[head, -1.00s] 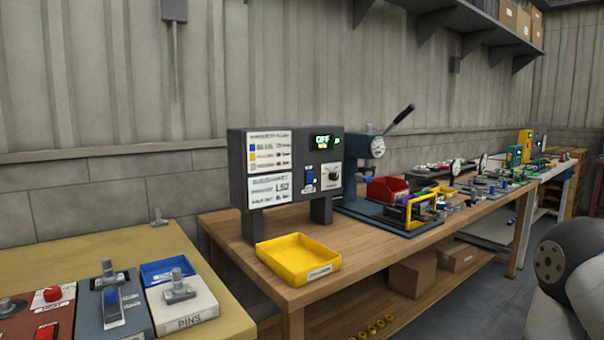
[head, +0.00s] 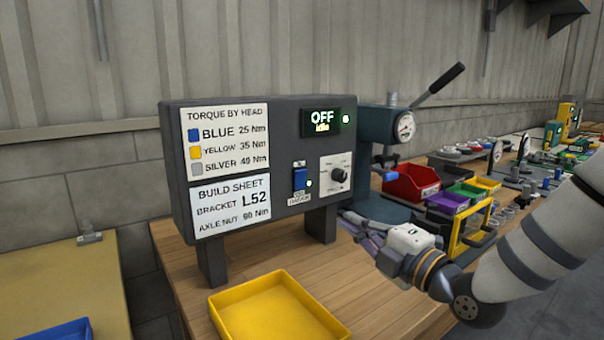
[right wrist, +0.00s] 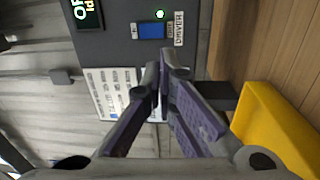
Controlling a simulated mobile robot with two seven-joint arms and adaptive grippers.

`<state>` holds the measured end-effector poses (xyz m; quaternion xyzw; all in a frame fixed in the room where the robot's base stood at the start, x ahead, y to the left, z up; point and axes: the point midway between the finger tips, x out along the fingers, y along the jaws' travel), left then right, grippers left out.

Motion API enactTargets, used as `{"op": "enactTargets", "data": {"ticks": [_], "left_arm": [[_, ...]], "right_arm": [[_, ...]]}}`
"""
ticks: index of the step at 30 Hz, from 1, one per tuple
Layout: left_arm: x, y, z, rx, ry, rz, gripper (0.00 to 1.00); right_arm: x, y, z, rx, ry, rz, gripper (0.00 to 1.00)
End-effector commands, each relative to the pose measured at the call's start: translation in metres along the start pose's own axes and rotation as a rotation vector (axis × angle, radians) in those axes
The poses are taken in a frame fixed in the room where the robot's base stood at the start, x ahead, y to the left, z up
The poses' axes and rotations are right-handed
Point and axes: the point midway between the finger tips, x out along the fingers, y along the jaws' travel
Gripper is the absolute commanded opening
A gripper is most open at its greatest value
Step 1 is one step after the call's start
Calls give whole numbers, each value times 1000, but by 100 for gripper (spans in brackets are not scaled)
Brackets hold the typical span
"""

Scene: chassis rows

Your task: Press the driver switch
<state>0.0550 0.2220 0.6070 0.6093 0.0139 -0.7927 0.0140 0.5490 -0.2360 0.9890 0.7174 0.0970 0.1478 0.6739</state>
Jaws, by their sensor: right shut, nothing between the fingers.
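The driver switch (head: 299,178) is a blue rocker on the front of a dark grey control box (head: 262,110). It also shows in the right wrist view (right wrist: 151,31), with a green light beside it and a label reading DRIVER. The box display (head: 321,121) reads OFF, Idle. My right gripper (head: 348,220) is right of and below the switch, in front of the box's lower right part and apart from the switch. In the right wrist view its purple-padded fingers (right wrist: 166,75) meet at the tips, shut and empty. My left gripper is not in view.
A yellow tray (head: 277,312) lies on the wooden bench below the box. Right of the box stand a lever press (head: 385,125), a red bin (head: 412,184) and a yellow frame (head: 455,243).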

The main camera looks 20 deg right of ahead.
Motion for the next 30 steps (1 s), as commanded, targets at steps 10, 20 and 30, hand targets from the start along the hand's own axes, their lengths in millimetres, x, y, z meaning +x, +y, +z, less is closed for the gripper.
{"op": "enactTargets", "data": {"ticks": [10,20,30], "left_arm": [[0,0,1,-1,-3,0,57],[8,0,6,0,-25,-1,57],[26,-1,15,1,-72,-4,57]], "right_arm": [[2,14,2,-47,3,39,0],[30,11,2,-45,4,35,0],[104,12,2,-44,2,34,0]]}}
